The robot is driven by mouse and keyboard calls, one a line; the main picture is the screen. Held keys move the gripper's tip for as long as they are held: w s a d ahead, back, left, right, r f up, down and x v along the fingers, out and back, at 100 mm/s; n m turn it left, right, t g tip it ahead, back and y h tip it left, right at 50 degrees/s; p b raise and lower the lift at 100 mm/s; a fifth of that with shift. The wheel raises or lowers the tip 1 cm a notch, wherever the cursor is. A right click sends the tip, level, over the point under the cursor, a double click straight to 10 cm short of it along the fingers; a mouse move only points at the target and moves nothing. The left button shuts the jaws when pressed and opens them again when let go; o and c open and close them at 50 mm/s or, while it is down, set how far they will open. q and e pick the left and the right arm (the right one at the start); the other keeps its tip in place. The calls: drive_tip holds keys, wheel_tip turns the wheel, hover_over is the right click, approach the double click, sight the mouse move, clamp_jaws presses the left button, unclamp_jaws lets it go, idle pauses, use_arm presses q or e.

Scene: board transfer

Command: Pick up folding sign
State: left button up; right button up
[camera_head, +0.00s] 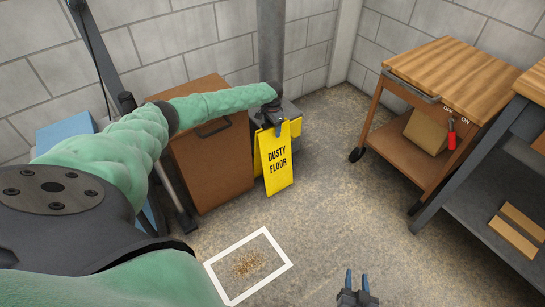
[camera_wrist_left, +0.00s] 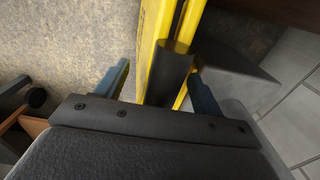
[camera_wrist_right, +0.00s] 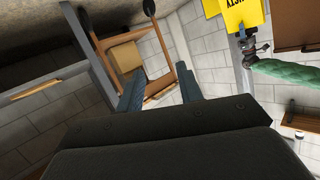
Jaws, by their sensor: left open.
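The yellow folding sign (camera_head: 275,165) reads "DUSTY FLOOR" and stands upright on the floor by the back wall. My left gripper (camera_head: 272,120) is at its top edge. In the left wrist view, the sign's yellow panels (camera_wrist_left: 152,40) and black top piece (camera_wrist_left: 168,78) lie between the two open fingers of my left gripper (camera_wrist_left: 158,88). I see a gap beside the left finger; contact at the right finger is unclear. My right gripper (camera_head: 357,288) is open and empty, low at the front. The sign's upper face also shows in the right wrist view (camera_wrist_right: 240,14).
A brown box (camera_head: 212,160) stands left of the sign, and a grey pipe (camera_head: 271,45) rises behind it. A white taped frame (camera_head: 278,246) surrounds scattered debris (camera_head: 247,263). A wooden-topped cart (camera_head: 455,70) and a grey workbench (camera_head: 490,170) stand at right. The middle floor is clear.

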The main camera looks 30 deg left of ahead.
use_arm(q)
drive_tip(key=shift+f, duration=0.85)
use_arm(e)
drive_tip(key=shift+w+r+t, duration=0.2)
drive_tip(key=shift+w+r, duration=0.1)
drive_tip(key=shift+r, duration=0.45)
drive_tip(key=shift+w+r+t, duration=0.2)
drive_tip(key=shift+w+r, duration=0.1)
drive_tip(key=shift+r, duration=0.4)
use_arm(q)
clamp_jaws()
